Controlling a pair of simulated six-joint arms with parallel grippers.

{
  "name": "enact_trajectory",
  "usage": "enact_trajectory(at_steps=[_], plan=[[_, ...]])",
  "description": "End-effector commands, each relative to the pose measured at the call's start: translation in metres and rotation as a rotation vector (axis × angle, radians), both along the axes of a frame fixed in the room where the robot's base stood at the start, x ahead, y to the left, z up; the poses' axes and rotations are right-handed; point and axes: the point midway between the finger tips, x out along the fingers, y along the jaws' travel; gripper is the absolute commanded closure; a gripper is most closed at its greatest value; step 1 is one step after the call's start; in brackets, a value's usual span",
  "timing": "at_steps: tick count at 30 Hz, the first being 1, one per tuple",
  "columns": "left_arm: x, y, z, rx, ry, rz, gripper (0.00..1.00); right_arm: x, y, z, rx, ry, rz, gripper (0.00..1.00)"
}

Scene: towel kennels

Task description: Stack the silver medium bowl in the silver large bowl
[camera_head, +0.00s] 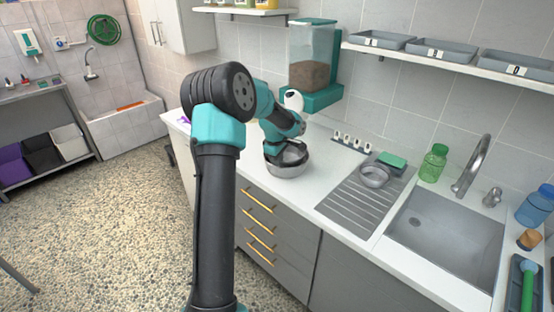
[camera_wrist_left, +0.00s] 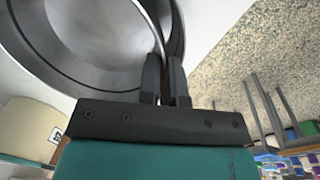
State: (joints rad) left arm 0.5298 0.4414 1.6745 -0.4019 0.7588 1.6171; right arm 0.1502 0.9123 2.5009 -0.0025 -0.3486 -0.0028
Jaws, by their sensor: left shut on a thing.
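The silver large bowl (camera_head: 288,170) stands on the white counter, left of the drainboard. My left gripper (camera_head: 277,150) reaches down at its left side in the head view and partly covers it. The silver medium bowl (camera_head: 294,154) shows as a darker rim within the large bowl's mouth. In the left wrist view, my left gripper (camera_wrist_left: 165,82) is shut on the rim of the medium bowl (camera_wrist_left: 85,45). A second curved metal wall, seemingly the large bowl (camera_wrist_left: 176,30), runs just outside that rim. Whether the medium bowl rests on the large bowl's bottom is hidden. My right gripper is not in view.
A small silver bowl (camera_head: 374,176) sits on the ridged drainboard (camera_head: 360,201) beside a green sponge (camera_head: 391,159). The sink (camera_head: 447,234) and a green bottle (camera_head: 433,163) are further right. A teal food dispenser (camera_head: 313,60) hangs behind the bowls.

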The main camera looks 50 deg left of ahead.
Motion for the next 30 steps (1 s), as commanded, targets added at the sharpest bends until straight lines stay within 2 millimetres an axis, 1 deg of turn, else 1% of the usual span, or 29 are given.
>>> enact_trajectory(at_steps=[1, 8, 16, 20, 23, 26, 30], plan=[[0.0, 0.0, 0.0, 0.0, 0.0, 0.0, 0.91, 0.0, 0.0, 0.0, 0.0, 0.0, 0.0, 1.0], [0.0, 0.0, 0.0, 0.0, 0.0, 0.0, 0.69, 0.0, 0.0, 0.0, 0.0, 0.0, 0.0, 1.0], [0.0, 0.0, 0.001, 0.0, 0.0, 0.0, 0.69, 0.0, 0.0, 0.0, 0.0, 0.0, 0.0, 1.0], [0.0, 0.0, 0.007, 0.0, -0.001, 0.001, 0.69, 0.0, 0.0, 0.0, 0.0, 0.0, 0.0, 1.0], [0.0, 0.0, 0.017, 0.001, -0.003, 0.001, 0.69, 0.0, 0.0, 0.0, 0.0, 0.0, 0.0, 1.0], [-0.002, 0.0, 0.032, 0.001, -0.003, 0.001, 0.69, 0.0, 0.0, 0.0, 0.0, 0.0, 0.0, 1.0], [-0.005, -0.002, 0.058, 0.001, -0.003, 0.0, 0.69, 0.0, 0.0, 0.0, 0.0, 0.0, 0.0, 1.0]])
